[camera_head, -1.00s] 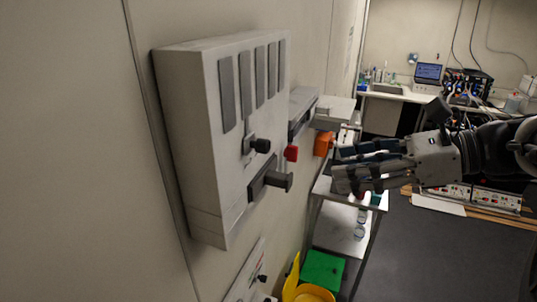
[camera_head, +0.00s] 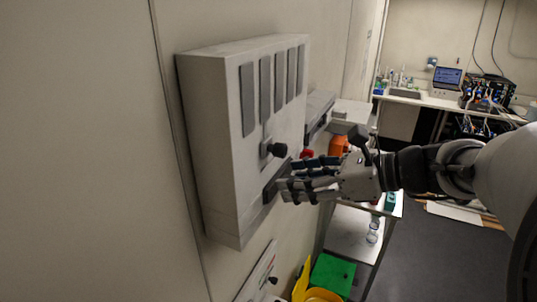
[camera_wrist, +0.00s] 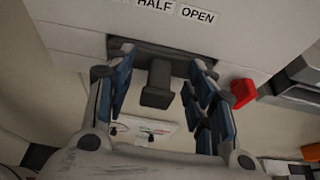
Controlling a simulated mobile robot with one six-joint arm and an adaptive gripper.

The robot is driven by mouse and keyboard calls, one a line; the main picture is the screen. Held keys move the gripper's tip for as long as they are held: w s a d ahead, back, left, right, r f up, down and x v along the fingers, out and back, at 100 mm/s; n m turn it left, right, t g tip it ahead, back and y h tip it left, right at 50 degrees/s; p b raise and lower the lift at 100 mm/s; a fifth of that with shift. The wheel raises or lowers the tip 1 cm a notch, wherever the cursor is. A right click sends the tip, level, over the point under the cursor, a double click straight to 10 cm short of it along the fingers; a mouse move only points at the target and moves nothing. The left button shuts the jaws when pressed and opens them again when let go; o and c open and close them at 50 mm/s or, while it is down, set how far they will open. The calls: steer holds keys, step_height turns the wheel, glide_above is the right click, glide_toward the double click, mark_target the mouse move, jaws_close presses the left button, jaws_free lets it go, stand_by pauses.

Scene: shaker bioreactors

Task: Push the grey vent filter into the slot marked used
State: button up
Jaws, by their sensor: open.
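I see no part clearly recognisable as a grey vent filter and no slot marked "used". My gripper (camera_head: 284,182) is open at the lower front of a grey wall box (camera_head: 222,150). In the wrist view, my gripper's open fingers (camera_wrist: 159,64) lie on either side of a dark grey block-shaped handle (camera_wrist: 158,86), with gaps on both sides. The handle sticks out from a dark slotted bar (camera_wrist: 125,46) on the box. Labels "HALF" and "OPEN" (camera_wrist: 197,15) show above it. In the head view my fingers hide the handle.
A dark knob (camera_head: 277,150) protrudes from the box just above my fingers. A red part (camera_wrist: 243,92) sits right of my fingers in the wrist view. Open floor lies right.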

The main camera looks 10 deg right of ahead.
steer(key=shift+c, duration=0.4)
jaws_close()
steer(key=shift+d, duration=0.15)
steer(key=shift+s+d, duration=0.4)
steer(key=shift+d, duration=0.05)
steer(key=shift+s+d+p, duration=0.2)
steer(key=shift+d+p, duration=0.1)
steer(key=shift+p, duration=0.1)
steer(key=shift+s+d, duration=0.25)
steer(key=shift+d, duration=0.05)
steer(key=shift+s+d, duration=0.1)
steer(key=shift+d, duration=0.05)
steer(key=shift+s+d+p, duration=0.35)
steer(key=shift+d+p, duration=0.05)
steer(key=shift+d, duration=0.05)
